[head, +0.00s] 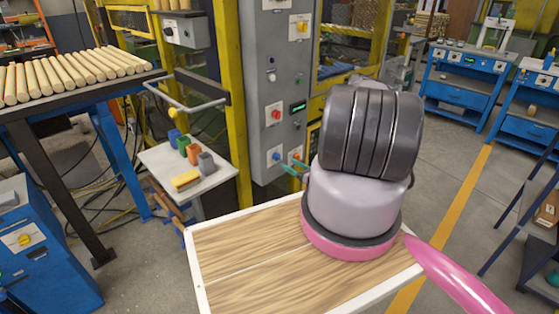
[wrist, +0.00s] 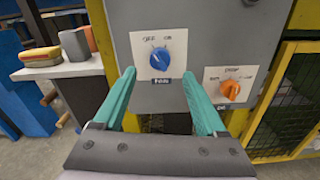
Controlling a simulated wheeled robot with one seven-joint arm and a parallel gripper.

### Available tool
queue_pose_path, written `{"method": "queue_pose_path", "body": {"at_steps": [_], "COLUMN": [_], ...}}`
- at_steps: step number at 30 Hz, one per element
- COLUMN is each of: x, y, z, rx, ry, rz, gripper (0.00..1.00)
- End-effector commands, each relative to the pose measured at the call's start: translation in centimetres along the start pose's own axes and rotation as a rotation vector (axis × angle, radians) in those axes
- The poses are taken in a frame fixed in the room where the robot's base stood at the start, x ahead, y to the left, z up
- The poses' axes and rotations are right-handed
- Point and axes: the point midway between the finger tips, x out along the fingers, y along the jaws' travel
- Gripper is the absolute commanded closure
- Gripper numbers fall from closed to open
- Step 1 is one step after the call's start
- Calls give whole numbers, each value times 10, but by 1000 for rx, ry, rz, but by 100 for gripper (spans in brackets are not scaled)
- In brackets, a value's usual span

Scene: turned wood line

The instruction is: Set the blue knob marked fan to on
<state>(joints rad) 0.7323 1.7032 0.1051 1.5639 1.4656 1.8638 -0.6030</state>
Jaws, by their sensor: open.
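A blue knob (wrist: 160,58) sits on a white plate on the grey panel in the wrist view. Two position words stand above it and a small blue label below; the lettering is blurred. Its pointer seems tilted to the upper left, toward the left word, but this is hard to tell. The knob also shows in the head view (head: 277,156), low on the cabinet. My gripper (wrist: 159,74) is open, its teal fingers on either side of the knob's plate in the picture, holding nothing. In the head view, my arm hides most of the gripper.
An orange knob (wrist: 230,90) sits right of the blue one, near my right finger in the picture. A red knob (head: 276,114) is higher on the grey cabinet (head: 258,80). A small table (head: 213,180) with coloured blocks stands to the left. Yellow framing borders the cabinet.

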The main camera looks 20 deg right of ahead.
Motion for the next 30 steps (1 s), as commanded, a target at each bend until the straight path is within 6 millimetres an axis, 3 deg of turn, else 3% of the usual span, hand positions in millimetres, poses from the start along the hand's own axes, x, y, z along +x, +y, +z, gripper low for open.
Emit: {"method": "queue_pose_path", "body": {"at_steps": [3,9,15,22,23,28,30], "x": [25,54,66,66,66,66,66], "y": [2,1,1,1,1,1,1], "z": [0,0,0,0,0,0,0], "rx": [-2,-1,1,1,1,1,1], "ry": [0,0,0,0,0,0,0], "rz": [5,4,2,2,2,2,2], "gripper": [26,26,26,26,30,95,100]}}
